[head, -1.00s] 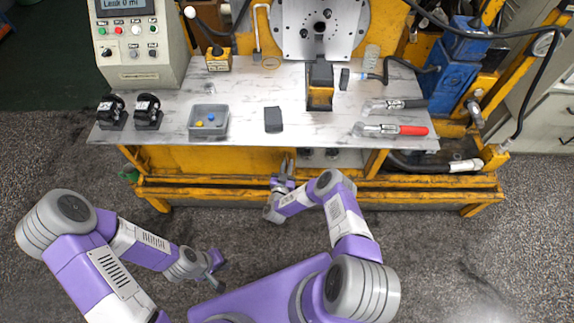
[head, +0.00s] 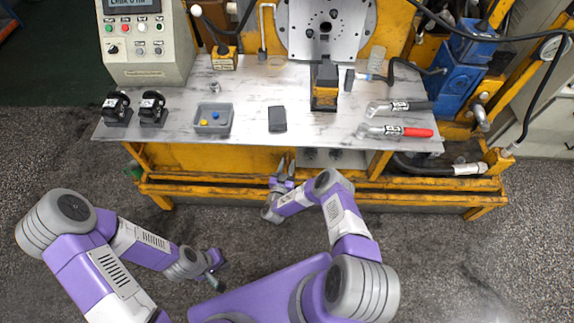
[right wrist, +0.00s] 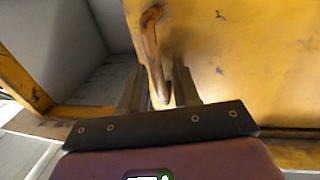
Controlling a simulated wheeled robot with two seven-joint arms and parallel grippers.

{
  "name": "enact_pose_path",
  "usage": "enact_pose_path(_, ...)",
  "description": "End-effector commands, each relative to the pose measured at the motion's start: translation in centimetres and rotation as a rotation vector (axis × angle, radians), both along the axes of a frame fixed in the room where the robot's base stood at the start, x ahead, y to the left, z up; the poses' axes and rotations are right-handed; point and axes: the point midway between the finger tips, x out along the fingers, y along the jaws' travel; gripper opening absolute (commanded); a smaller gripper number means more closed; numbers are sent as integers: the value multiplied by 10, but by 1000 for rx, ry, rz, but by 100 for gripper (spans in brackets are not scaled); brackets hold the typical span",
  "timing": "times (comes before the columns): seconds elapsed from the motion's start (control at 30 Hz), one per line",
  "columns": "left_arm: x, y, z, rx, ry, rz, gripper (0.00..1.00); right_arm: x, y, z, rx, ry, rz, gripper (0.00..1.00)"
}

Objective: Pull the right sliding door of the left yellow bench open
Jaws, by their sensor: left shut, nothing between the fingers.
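The left yellow bench (head: 340,181) stands across the middle of the head view, under a grey worktop. Its yellow door panel (right wrist: 255,75) fills the right of the right wrist view; a dark opening shows beside it. A curved, worn door handle (right wrist: 151,40) stands out from the panel near its edge. My right gripper (head: 283,166) is at the bench front. Its fingers (right wrist: 160,90) are close together on either side of the handle's end and appear shut on it. My left gripper (head: 219,270) is shut and empty, over the floor well in front of the bench.
The worktop (head: 320,132) holds a grey bin (head: 213,118), a dark block (head: 277,119), two black parts and a red-handled tool (head: 398,131). A control box (head: 143,42) stands at the back left. Floor in front is clear.

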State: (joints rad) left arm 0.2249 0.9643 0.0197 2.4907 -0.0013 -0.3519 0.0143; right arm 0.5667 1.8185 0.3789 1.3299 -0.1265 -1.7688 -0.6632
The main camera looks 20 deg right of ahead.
Motion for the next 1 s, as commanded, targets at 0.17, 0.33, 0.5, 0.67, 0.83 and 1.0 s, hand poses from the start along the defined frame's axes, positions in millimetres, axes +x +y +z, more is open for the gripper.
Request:
enact_pose_path(0.17, 0, 0, 11, 0, 0, 0, 0, -20, 16, 2, 2, 4, 5, 31)
enact_pose_path(0.33, 0, 0, 20, 0, 0, 0, 0, -43, 33, 1, 2, 3, 4, 31)
enact_pose_path(0.5, 0, 0, 23, 0, 0, 0, 0, -56, 43, 0, 1, 3, 4, 31)
enact_pose_path(0.67, 0, 0, 23, 0, 0, 0, 0, -60, 45, 0, 1, 2, 2, 31)
enact_pose_path(0.83, 0, 0, 23, 0, 0, 0, 0, -59, 45, 0, 1, 2, 2, 31)
enact_pose_path(1.0, 0, 0, 23, 0, 0, 0, 0, -59, 44, 0, 1, 1, 2, 31)
